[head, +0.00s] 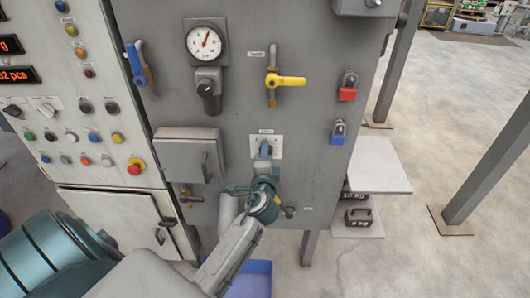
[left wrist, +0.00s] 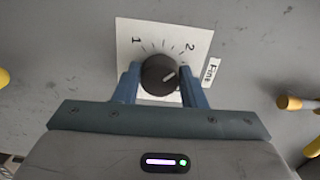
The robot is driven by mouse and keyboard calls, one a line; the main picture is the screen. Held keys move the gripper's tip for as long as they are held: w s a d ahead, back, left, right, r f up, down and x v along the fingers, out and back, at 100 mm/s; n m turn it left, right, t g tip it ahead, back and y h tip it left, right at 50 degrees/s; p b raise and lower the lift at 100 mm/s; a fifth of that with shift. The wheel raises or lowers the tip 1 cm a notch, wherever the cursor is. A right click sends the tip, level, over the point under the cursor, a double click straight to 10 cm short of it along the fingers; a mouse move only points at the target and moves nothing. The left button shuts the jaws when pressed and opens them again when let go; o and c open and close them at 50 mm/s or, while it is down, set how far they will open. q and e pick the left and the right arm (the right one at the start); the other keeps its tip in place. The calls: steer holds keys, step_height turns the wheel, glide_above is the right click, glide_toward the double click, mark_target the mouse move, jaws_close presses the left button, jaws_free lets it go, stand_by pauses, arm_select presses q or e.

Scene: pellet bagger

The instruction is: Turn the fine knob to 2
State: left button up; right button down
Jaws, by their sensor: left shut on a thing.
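The fine knob (left wrist: 153,72) is a round black dial on a white plate (left wrist: 200,37) marked 1 and 2, with a "Fine" label (left wrist: 211,71) at the right. Its white pointer line points right and upward, toward the side of the 2; the exact setting is hard to tell. My left gripper (left wrist: 160,76) is shut on the knob, one blue finger on each side. In the head view the left gripper (head: 264,152) is at the white plate (head: 279,143) on the grey panel and hides the knob. My right gripper is not in view.
Above are a yellow valve handle (head: 290,81) and a dial gauge (head: 205,42). Red (head: 347,93) and blue (head: 337,139) padlocks hang at the right. A grey box (head: 182,161) juts out at the left. A button panel (head: 75,125) stands further left.

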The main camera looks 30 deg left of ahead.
arm_select(q)
steer(key=shift+m, duration=0.3)
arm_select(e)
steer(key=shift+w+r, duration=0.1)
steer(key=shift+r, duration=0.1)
arm_select(q)
steer(key=o, duration=1)
steer(key=b+v, duration=0.2)
steer(key=v, duration=0.8)
steer(key=shift+s+d, duration=0.2)
steer(key=shift+s, duration=0.15)
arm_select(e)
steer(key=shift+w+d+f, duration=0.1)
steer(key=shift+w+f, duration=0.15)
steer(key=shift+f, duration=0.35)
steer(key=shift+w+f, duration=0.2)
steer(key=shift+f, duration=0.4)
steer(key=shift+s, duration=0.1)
